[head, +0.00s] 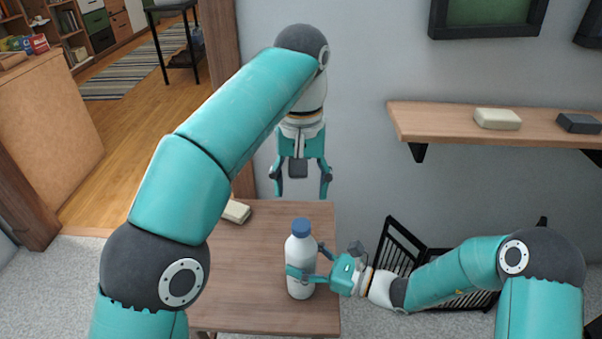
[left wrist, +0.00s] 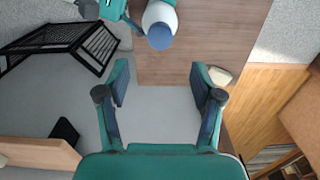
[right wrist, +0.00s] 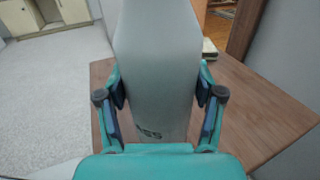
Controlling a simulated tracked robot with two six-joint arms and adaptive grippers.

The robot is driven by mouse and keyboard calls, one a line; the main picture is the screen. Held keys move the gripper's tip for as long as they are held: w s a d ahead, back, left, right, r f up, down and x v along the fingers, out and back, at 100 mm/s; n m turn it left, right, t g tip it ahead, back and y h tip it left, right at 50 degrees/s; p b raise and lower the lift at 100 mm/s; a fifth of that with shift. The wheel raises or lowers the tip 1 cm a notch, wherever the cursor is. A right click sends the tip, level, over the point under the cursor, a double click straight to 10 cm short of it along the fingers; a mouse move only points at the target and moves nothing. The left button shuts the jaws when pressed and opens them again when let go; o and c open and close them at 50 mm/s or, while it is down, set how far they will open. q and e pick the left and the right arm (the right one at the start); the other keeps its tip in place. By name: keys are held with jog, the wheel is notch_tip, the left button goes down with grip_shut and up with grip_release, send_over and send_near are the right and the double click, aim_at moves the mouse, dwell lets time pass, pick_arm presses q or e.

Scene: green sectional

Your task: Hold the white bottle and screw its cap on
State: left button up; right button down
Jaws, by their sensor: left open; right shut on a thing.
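The white bottle (head: 300,256) stands upright on the wooden table (head: 235,270), near its right edge. A blue cap (head: 301,226) sits on top of the bottle; I cannot tell how tightly. My right gripper (head: 297,277) is shut on the bottle's body from the right. In the right wrist view the bottle (right wrist: 157,85) fills the space between the fingers. My left gripper (head: 301,188) is open and empty, pointing down, above and behind the bottle. In the left wrist view the cap (left wrist: 160,37) lies beyond the open fingers, clear of them.
A pale block (head: 236,211) lies at the table's back left. A wall shelf (head: 450,122) holds a cream block (head: 497,118) and a dark block (head: 578,123). A black rack (head: 403,245) stands right of the table.

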pick_arm(q)
jog(key=shift+r, duration=1.15)
pick_arm(e)
jog(key=shift+c, duration=0.4)
grip_release()
jog(key=shift+d, duration=0.1)
jog(key=v, duration=1.1)
jog(key=shift+s+d, duration=0.15)
jog(key=shift+d, duration=0.2)
jog(key=shift+f, duration=0.1)
